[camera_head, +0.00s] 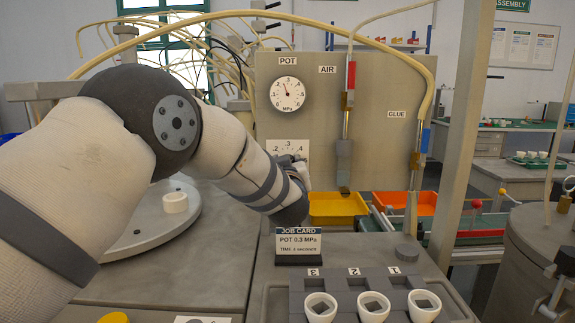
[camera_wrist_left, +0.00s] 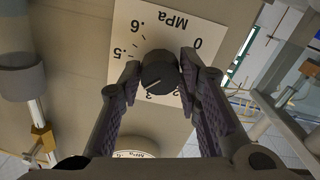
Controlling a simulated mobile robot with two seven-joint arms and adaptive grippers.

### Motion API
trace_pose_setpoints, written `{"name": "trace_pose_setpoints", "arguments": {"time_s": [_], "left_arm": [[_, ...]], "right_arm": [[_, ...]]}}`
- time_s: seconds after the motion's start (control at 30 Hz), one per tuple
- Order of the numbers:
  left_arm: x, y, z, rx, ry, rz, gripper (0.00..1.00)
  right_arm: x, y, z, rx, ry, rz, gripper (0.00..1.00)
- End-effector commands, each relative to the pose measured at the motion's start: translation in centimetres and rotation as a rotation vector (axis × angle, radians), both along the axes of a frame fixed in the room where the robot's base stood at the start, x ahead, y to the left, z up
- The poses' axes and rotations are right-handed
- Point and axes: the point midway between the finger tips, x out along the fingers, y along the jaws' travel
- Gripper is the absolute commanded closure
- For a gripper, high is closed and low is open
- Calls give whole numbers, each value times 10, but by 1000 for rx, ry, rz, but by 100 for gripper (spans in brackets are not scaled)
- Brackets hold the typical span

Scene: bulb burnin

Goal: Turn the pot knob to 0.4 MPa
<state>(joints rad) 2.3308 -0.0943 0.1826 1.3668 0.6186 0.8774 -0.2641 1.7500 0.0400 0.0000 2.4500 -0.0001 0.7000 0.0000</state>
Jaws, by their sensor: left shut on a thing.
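The black pot knob (camera_wrist_left: 160,72) sits on a white dial plate (camera_wrist_left: 190,85), upside down in the left wrist view. My left gripper (camera_wrist_left: 158,77) is shut on the knob, one finger on each side. The knob's white mark points down-left, near the .3 label; a finger covers the .4 area. In the head view my left gripper (camera_head: 300,172) is in front of the dial plate (camera_head: 290,148) and hides the knob. The POT gauge (camera_head: 288,93) above has its needle up and slightly left, about .2 to .3. My right gripper is not in view.
A grey holder (camera_head: 345,283) with several white cups is in front. The AIR nozzle (camera_head: 344,150) and GLUE nozzle (camera_head: 416,160) hang to the right, near a yellow bin (camera_head: 337,207) and an orange bin (camera_head: 408,201).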

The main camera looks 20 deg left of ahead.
Motion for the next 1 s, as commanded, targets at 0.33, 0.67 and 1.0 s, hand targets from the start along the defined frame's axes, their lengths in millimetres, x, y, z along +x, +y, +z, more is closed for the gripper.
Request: {"name": "trace_pose_setpoints", "arguments": {"time_s": [0.33, 0.67, 1.0], "left_arm": [[0, 0, 2, 64, 15, 1, 97], [0, 0, 2, 67, 14, 1, 97], [0, 0, 1, 66, 16, 1, 49]], "right_arm": [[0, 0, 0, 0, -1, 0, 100], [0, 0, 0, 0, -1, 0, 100], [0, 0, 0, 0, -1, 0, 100]]}}
